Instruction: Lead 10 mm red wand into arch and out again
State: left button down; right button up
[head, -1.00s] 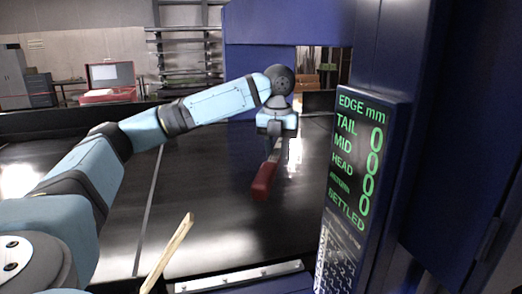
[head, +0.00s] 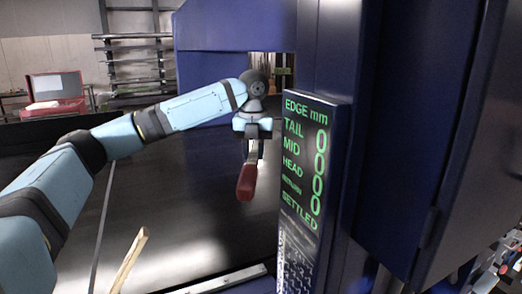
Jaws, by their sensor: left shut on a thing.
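My left gripper (head: 252,148) is shut on the red wand (head: 246,183), with the wand's red end pointing down and toward me over the dark belt (head: 190,190). The blue arch (head: 225,62) stands over the belt, with its right post beside the display. The wand is near the arch opening; I cannot tell how deep it is. The display (head: 303,160) reads EDGE mm, with TAIL, MID and HEAD rows showing zeros, and SETTLED below. My right gripper is out of view.
A metal rail (head: 225,279) runs along that edge. A red case (head: 56,92) and shelving (head: 137,45) are at the back left. Several small items lie at the lower right.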

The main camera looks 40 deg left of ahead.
pick_arm(q)
jog(key=s+a, duration=0.5)
jog(key=s, duration=0.6)
jog(key=s+a+b, duration=0.1)
jog(key=s+a, duration=0.5)
jog(key=s, duration=0.4)
jog(key=s+a+b, duration=0.1)
jog(key=s+a, duration=0.4)
jog(key=s, duration=0.6)
jog(key=shift+s+a, duration=0.3)
jog(key=shift+a, duration=0.05)
